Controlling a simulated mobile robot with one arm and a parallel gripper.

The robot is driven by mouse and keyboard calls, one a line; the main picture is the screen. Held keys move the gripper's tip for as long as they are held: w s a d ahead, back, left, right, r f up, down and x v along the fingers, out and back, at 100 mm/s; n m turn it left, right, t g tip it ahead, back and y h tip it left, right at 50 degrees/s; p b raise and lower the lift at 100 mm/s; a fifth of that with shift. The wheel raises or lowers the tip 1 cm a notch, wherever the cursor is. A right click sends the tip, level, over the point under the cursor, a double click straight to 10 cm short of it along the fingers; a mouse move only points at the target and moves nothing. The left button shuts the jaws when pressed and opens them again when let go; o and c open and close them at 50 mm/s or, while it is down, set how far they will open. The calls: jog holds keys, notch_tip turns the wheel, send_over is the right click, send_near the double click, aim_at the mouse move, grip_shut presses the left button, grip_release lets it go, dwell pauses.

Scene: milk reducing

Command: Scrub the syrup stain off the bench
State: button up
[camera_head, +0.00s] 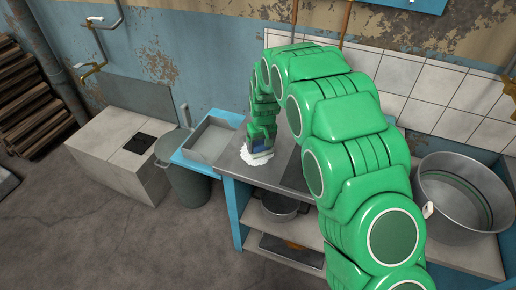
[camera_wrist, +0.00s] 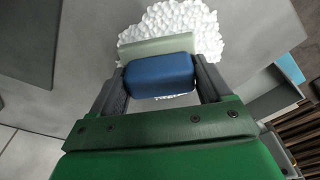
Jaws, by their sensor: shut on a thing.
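My gripper (camera_wrist: 161,78) is shut on a scrubber with a blue body (camera_wrist: 160,68) and a pale green pad (camera_wrist: 158,46). In the head view my gripper (camera_head: 262,149) is low over the grey metal bench (camera_head: 230,166), at its left part. A white, bubbly patch like foam (camera_head: 250,159) lies on the bench around and under the scrubber. In the wrist view the foam (camera_wrist: 185,18) spreads beyond and beside the pad. The pad appears to be at the foam; firm contact cannot be told. No syrup colour shows; the surface under the foam is hidden.
A shallow metal tray (camera_head: 211,139) sits on the blue ledge left of the bench. A bin (camera_head: 186,180) stands below it. A large metal pot (camera_head: 462,199) stands at the right. A small pot (camera_head: 279,208) is on the shelf below. My arm hides much of the bench's right part.

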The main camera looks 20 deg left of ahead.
jog(key=shift+w, duration=2.8)
notch_tip(320, 180, up, 8)
jog(key=shift+r, duration=0.15)
